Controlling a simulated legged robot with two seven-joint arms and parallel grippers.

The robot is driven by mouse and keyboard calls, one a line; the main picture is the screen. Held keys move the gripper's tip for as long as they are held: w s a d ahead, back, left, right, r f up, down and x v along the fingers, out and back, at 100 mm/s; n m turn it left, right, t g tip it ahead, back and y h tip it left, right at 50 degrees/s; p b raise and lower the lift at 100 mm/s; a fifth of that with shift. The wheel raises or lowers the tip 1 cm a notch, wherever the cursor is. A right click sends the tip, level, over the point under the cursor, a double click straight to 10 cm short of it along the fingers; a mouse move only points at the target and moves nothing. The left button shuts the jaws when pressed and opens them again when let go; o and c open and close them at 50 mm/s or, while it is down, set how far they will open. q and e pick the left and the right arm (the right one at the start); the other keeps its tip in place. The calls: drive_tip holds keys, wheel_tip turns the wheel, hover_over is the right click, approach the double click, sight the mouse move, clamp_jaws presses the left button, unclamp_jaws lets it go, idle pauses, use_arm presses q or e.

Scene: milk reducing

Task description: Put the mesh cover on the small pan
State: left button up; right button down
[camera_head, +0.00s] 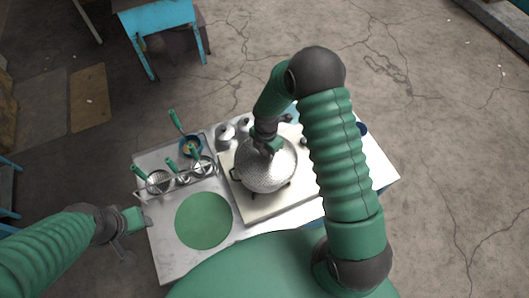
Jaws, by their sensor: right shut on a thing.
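The mesh cover (268,172) is a round, silvery disc over the stove at the middle of the table. My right gripper (268,147) is shut on it from above, at its upper part. The small pan is mostly hidden beneath the cover; a dark loop at the left edge (235,174) may be its handle. I cannot tell whether the cover touches the pan or hovers above it. My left gripper (137,219) is beside the table's left edge, away from the cover; its fingers are too small to read.
A green round mat (204,221) lies on the table left of the stove (249,209). Behind it a rack (177,188) holds strainers and green-handled utensils. A blue bowl (190,146) and small metal cups (225,132) stand at the back.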

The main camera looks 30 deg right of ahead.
drive_tip(key=shift+w+f, duration=0.15)
drive_tip(key=shift+f, duration=0.05)
drive_tip(key=shift+w+a+f, duration=0.1)
drive_tip(key=shift+a, duration=0.35)
drive_tip(key=shift+a+f+b, duration=0.1)
drive_tip(key=shift+a+b, duration=0.25)
drive_tip(key=shift+a, duration=0.25)
drive_tip(key=c, duration=1.4)
unclamp_jaws()
drive_tip(key=o, duration=0.4)
drive_tip(key=shift+d, duration=0.5)
drive_tip(key=shift+c, duration=0.2)
drive_tip(key=shift+s+d+f, duration=0.1)
drive_tip(key=shift+s+d, duration=0.1)
drive_tip(key=shift+d, duration=0.05)
use_arm(q)
drive_tip(key=shift+w+a+f, duration=0.1)
drive_tip(key=shift+a+f, duration=0.45)
drive_tip(key=shift+a, duration=0.2)
use_arm(e)
drive_tip(key=shift+a, duration=0.4)
